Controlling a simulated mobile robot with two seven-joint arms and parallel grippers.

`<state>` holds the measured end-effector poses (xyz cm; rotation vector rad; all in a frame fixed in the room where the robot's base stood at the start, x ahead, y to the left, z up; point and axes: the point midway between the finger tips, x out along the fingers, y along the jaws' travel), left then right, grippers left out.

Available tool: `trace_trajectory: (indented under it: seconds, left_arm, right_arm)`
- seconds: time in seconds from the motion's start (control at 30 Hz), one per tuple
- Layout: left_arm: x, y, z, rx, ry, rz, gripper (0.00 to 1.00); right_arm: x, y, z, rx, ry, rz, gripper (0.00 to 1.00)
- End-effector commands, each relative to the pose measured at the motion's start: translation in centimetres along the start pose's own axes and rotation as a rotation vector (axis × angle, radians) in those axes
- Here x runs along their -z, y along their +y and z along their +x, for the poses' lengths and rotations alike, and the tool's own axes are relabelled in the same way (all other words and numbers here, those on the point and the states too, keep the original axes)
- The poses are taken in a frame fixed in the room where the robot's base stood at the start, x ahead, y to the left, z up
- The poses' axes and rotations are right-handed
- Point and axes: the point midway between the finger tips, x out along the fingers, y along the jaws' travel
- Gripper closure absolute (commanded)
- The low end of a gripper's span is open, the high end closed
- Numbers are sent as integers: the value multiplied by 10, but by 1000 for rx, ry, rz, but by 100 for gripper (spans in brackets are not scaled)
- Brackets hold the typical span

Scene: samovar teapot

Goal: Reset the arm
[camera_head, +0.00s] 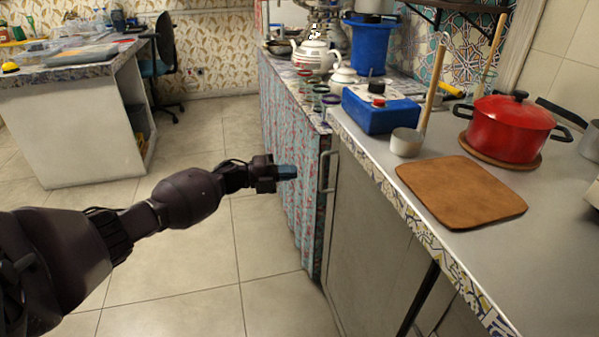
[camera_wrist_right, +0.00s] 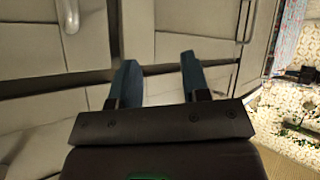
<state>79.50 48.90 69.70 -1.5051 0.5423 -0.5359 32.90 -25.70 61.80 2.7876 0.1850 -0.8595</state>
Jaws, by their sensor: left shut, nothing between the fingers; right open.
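My left arm (camera_head: 185,198) reaches in from the left in the head view. Its gripper (camera_head: 287,172) is shut and empty, in front of the patterned curtain below the counter. It points right and looks to be a little below the countertop level. My right gripper (camera_wrist_right: 158,82) shows in the right wrist view. Its two blue fingers are apart with nothing between them. Pale cabinet fronts lie beyond it. The right arm does not show in the head view.
The counter (camera_head: 545,240) holds a red pot (camera_head: 510,128), a brown board (camera_head: 460,190), a ladle (camera_head: 407,142) and a blue box (camera_head: 380,112). A white teapot (camera_head: 314,57) stands farther back. A cabinet handle (camera_head: 325,170) is near my left gripper. The tiled floor (camera_head: 190,285) is clear.

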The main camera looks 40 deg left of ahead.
Motion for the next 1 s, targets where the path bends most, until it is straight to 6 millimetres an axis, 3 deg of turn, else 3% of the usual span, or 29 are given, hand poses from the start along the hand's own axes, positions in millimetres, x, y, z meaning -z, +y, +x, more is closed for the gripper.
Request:
trace_trajectory:
  seconds: [0.2,0.4,1.0]
  left_arm:
    - [-20,3,-38,-5,0,-2,100]
    - [-31,3,-59,-4,1,-3,100]
    - [-35,3,-67,-3,3,-4,100]
  right_arm:
    - [-1,0,2,4,-2,-5,57]
    - [-1,1,2,1,2,-5,57]
    - [2,2,1,-1,9,-6,57]
